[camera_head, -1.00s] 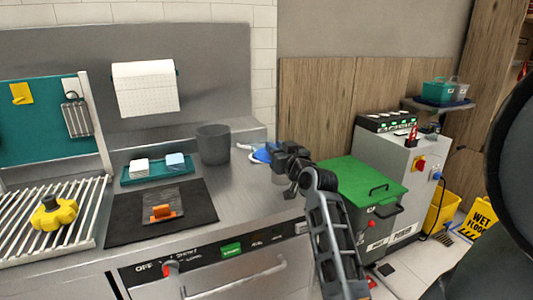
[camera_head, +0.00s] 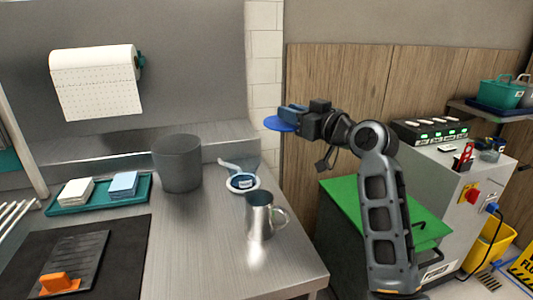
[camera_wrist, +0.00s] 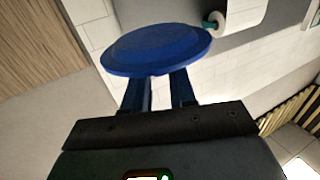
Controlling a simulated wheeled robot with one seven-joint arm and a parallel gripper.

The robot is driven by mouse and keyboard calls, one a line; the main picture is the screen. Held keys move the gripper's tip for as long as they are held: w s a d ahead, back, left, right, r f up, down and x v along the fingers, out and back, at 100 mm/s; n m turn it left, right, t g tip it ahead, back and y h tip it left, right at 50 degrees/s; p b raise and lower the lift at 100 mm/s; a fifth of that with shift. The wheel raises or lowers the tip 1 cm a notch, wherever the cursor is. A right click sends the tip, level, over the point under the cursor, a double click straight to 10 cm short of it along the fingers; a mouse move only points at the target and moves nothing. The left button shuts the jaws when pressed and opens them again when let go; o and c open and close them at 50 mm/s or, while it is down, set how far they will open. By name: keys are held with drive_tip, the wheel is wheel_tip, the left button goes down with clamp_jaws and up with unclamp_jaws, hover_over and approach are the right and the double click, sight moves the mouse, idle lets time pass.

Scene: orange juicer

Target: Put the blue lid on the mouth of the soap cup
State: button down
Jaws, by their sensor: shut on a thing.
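The blue lid (camera_head: 280,124) is a flat round disc held in the air, roughly level. My gripper (camera_head: 293,113) is shut on it by its edge region. In the wrist view the lid (camera_wrist: 155,48) fills the top middle, beyond the two blue fingers of the gripper (camera_wrist: 160,88). A shiny metal cup with a handle (camera_head: 259,217) stands upright on the steel counter, below and left of the gripper; it looks like the soap cup. The lid is well above the cup and apart from it. The cup is not in the wrist view.
A white dish with a blue item (camera_head: 243,183) sits just behind the cup. A dark grey bin (camera_head: 178,165) stands to its left. A teal tray (camera_head: 70,209) holds sponges. The counter (camera_head: 200,262) is bare in front. A green-topped unit (camera_head: 340,190) stands on the right.

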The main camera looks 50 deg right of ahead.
drive_tip(key=w+a+f+p, duration=0.2)
drive_tip(key=w+a+f, duration=0.3)
drive_tip(key=w+f, duration=0.5)
drive_tip(key=shift+a+f, duration=0.2)
drive_tip(key=shift+f, duration=0.2)
drive_tip(key=shift+f, duration=0.1)
drive_tip(key=shift+f+b, duration=0.3)
drive_tip(key=shift+b, duration=0.25)
drive_tip(key=shift+f, duration=0.2)
drive_tip(key=c, duration=0.9)
unclamp_jaws()
drive_tip(key=shift+r, duration=0.1)
drive_tip(key=shift+r, duration=0.1)
